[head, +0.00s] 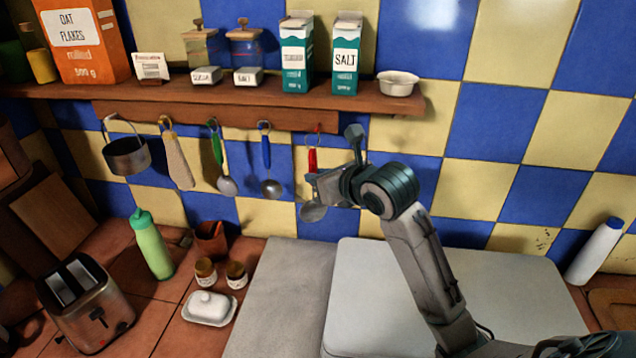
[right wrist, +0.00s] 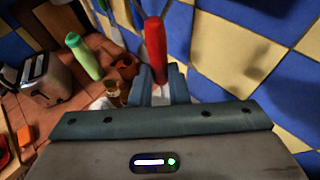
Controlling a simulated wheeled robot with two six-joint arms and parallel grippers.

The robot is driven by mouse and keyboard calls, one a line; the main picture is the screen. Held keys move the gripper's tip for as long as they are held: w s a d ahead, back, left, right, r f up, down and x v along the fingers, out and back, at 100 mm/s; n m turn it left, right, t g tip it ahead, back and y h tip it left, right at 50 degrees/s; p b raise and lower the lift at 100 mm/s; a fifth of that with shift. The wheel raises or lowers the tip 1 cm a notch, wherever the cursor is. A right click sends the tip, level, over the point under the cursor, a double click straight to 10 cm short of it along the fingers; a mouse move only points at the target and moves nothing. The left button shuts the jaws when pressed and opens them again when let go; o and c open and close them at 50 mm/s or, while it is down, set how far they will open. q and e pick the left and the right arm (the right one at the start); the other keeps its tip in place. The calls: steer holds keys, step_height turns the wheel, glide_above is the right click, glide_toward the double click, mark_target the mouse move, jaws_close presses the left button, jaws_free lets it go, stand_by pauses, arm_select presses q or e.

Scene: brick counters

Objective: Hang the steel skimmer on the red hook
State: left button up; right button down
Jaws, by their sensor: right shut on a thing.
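The steel skimmer has a red handle (head: 312,158) and a round steel head (head: 313,212). It hangs upright in front of the tiled wall, head down. My right gripper (head: 322,180) is shut on it below the red part. In the right wrist view the red handle (right wrist: 155,50) stands up between the two fingers (right wrist: 160,85). The red hook (head: 318,128) is on the wooden rail just above the handle's top. I cannot tell whether the handle's top is on the hook or apart from it. My left gripper is not in view.
On the rail to the left hang a blue-handled ladle (head: 267,160), a green-handled ladle (head: 220,160), a wooden spatula (head: 177,160) and a pot (head: 126,154). The shelf (head: 200,93) above holds cartons and jars. A green bottle (head: 150,245) and toaster (head: 86,303) stand below.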

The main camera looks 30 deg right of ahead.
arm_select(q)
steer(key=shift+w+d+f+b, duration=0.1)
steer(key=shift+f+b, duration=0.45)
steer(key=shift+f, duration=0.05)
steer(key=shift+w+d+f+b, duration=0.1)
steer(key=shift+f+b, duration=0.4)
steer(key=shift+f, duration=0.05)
arm_select(e)
steer(key=w+d+f, duration=0.1)
steer(key=w+d, duration=0.3)
steer(key=w, duration=0.1)
steer(key=shift+w, duration=0.25)
steer(key=shift+f, duration=0.15)
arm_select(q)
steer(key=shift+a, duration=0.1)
arm_select(e)
steer(key=c, duration=1.3)
jaws_free()
